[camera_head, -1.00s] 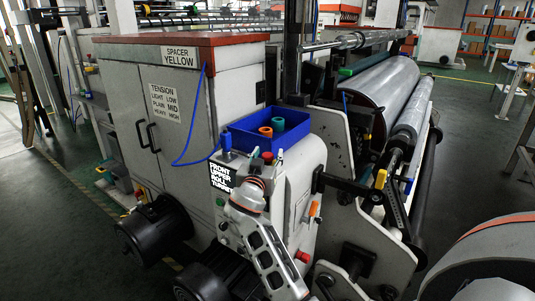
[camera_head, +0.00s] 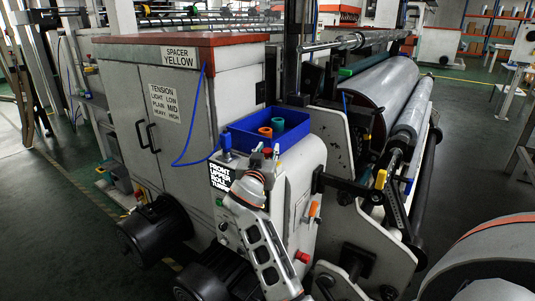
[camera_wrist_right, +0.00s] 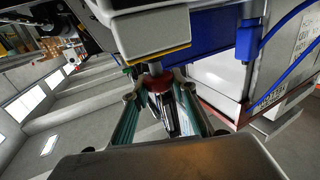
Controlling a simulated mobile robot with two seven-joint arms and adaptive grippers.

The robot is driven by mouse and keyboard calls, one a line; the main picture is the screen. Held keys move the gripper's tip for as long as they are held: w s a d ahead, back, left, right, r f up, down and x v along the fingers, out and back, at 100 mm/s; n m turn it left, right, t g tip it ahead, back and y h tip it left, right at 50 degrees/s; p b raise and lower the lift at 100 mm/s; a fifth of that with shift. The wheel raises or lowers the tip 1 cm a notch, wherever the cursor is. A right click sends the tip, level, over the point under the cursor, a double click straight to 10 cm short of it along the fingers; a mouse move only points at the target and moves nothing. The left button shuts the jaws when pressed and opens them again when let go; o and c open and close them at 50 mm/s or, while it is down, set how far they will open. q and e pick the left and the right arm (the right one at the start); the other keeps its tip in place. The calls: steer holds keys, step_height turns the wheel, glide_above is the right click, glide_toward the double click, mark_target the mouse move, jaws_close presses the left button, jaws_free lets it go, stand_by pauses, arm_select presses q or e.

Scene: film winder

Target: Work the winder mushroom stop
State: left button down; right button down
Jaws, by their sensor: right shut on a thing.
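The winder's mushroom stop (camera_wrist_right: 158,83) is a red cap on a grey stem in the right wrist view, on the machine's control post. My right gripper (camera_wrist_right: 156,92) is closed around this red cap, with one finger on each side. In the head view, the right arm reaches up from the bottom to the top of the post, and my right gripper (camera_head: 259,168) is partly hidden by its own wrist. A small red part (camera_head: 268,153) shows just beyond it. My left gripper is in neither view.
A blue bin (camera_head: 238,140) with orange and green rings (camera_head: 265,132) stands on the post, close beyond the gripper. A black label plate (camera_head: 219,178) is left of the wrist. Another red knob (camera_head: 302,256) sits low on the post. Rollers (camera_head: 378,87) stand to the right.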

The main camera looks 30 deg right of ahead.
steer(key=shift+r, duration=0.25)
steer(key=c, duration=1.6)
jaws_free()
steer(key=shift+f, duration=0.1)
